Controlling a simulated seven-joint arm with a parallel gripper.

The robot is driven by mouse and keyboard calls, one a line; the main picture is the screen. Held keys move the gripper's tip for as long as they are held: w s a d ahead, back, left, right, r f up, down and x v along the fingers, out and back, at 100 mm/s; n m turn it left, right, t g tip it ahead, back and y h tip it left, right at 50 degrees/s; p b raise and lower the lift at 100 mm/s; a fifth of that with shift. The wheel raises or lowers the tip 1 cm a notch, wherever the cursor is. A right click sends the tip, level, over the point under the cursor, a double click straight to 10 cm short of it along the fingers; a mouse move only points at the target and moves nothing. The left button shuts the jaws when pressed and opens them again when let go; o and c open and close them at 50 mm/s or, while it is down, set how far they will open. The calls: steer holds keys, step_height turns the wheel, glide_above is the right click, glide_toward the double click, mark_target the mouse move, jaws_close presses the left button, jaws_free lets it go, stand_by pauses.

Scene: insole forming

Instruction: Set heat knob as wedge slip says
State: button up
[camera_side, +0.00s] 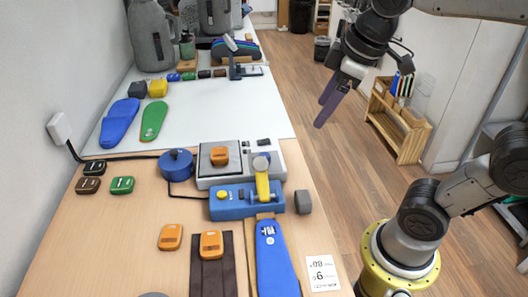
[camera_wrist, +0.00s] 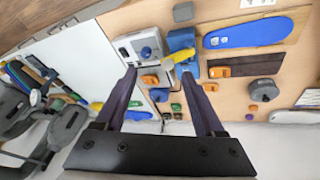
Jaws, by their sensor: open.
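A white slip (camera_side: 322,272) lies at the table's near right corner. Its large figures appear upside down and I cannot read them for certain. It also shows at the top of the wrist view (camera_wrist: 256,3). A round blue unit with a small top knob (camera_side: 177,162) is corded to the wall plug. A grey round knob (camera_side: 261,163) sits on the white-grey machine (camera_side: 222,183). I cannot tell which is the heat knob. My gripper (camera_side: 322,110) is open and empty, high and right of the table; in the wrist view its fingers (camera_wrist: 158,74) are spread.
A blue clamp with a yellow lever (camera_side: 247,204) stands before the machine. Blue insole (camera_side: 275,260), brown strip (camera_side: 212,275) and orange blocks (camera_side: 171,237) lie nearer. Dark and green blocks (camera_side: 122,185) sit left. Bags stand at the back. A wooden shelf (camera_side: 397,125) stands right.

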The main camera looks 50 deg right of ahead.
steer(key=w+n+g, duration=0.2)
steer(key=w, duration=0.7)
steer(key=g, duration=0.2)
glide_toward(264, 155)
step_height(264, 155, down, 9)
steer(key=shift+w+d+r, duration=0.1)
steer(key=shift+w, duration=0.05)
steer(key=shift+c, duration=0.3)
jaws_close()
